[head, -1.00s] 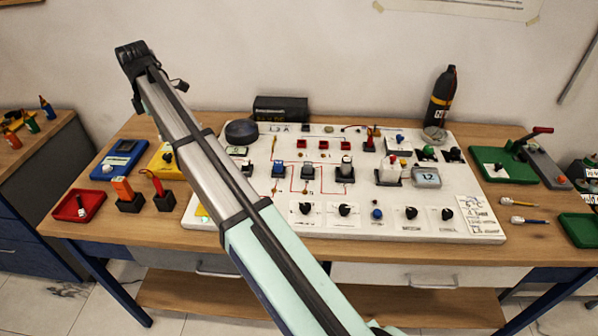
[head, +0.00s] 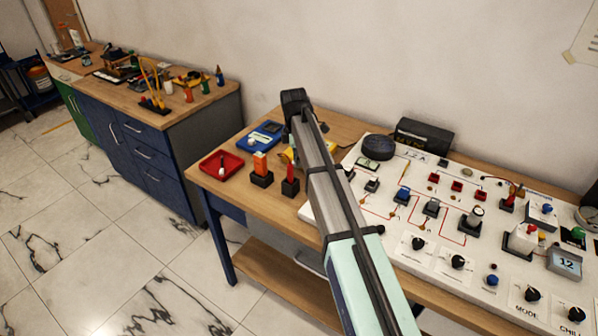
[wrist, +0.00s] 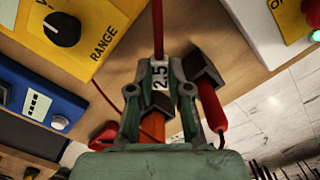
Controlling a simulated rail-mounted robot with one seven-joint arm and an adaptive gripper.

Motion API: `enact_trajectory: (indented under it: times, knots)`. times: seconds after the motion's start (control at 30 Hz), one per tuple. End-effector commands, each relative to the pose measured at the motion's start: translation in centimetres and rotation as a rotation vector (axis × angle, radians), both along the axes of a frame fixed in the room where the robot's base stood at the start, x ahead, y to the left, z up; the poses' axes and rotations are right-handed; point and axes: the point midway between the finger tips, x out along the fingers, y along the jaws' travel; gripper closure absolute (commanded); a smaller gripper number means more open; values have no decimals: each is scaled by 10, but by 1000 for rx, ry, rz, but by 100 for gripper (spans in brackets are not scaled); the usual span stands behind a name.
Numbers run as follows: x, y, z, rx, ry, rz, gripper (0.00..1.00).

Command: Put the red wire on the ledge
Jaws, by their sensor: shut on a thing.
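In the wrist view, my gripper (wrist: 164,88) is shut on a thin red wire (wrist: 157,28) with a white "2.5" label between the fingers. The wire runs up toward the top edge of that view. In the head view my arm hides the gripper and the held wire. Below the fingers in the wrist view is an orange piece (wrist: 152,127). A red-handled probe (wrist: 211,108) stands in a black holder just right of the fingers. I cannot make out which surface is the ledge.
A yellow meter (wrist: 88,28) and a blue meter (wrist: 42,108) lie close to the left. The white board (head: 400,262) fills the right side. A second bench (head: 215,92) stands beyond a floor gap.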

Motion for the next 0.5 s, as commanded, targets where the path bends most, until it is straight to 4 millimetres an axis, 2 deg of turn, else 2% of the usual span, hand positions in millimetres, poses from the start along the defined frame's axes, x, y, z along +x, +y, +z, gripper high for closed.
enact_trajectory:
  times: [0.1, 0.37, 0.5]
  knots:
    - [-1, 0, -15, 0, 1, 0, 100]
    - [0, 0, -31, 0, 1, -1, 100]
    - [-1, 0, -49, 0, 3, -1, 100]
